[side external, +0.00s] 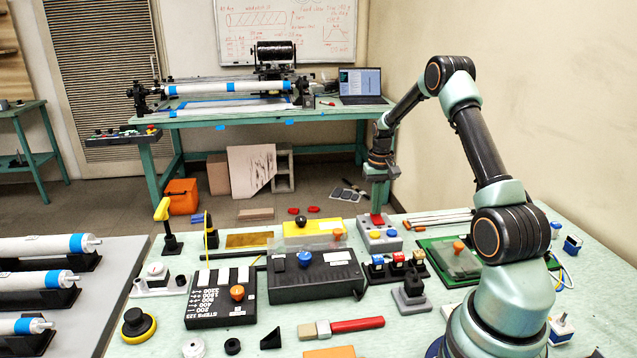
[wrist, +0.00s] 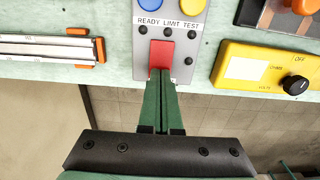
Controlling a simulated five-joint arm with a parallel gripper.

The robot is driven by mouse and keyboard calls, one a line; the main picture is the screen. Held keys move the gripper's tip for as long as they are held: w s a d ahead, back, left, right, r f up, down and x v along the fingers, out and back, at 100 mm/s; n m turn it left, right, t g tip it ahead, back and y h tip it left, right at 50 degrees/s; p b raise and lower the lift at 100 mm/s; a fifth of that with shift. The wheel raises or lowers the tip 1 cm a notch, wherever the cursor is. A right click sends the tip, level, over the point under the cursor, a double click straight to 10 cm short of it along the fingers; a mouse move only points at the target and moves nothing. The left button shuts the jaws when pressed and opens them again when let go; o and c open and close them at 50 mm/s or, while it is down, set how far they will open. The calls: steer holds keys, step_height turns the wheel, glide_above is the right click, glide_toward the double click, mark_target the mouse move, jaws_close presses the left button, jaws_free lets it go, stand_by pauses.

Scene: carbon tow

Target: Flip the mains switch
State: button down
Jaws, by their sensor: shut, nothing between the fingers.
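A grey control box (side external: 392,244) stands near the far edge of the green table, with blue and yellow buttons on top. In the wrist view, the box (wrist: 197,47) is lettered READY LIMIT TEST, with small dark dots around a red rocker-like piece (wrist: 161,52). No mains label is readable, so I cannot tell for sure that this red piece is the mains switch. My gripper (wrist: 161,74) is shut and empty, its green fingertips at the lower edge of the red piece. In the side view, my gripper (side external: 378,208) points down just over it. Contact is unclear.
A yellow box (wrist: 238,85) with a black knob stands beside the grey box; it also shows in the side view (side external: 322,229). Rods with orange ends (wrist: 60,47) lie on its other side. Black boxes and switches (side external: 322,279) crowd the table in front.

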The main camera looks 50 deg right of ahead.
steer(key=shift+f, duration=0.3)
steer(key=shift+r, duration=3.5)
steer(key=shift+a+r, duration=0.1)
steer(key=w+a+r+n+t+h, duration=0.1)
steer(key=a+r+n, duration=0.1)
steer(key=a+r, duration=0.55)
steer(key=a+r+n+t, duration=0.15)
steer(key=a+r, duration=0.25)
steer(key=a, duration=0.6)
steer(key=s+a+r+n+t, duration=0.1)
steer(key=s+a+n, duration=0.1)
steer(key=s+a, duration=0.2)
steer(key=s+a+r+n+t+y, duration=0.1)
steer(key=s+a+n+t, duration=0.1)
steer(key=a, duration=0.9)
steer(key=s+n, duration=0.1)
steer(key=s, duration=0.1)
steer(key=shift+s+a, duration=0.3)
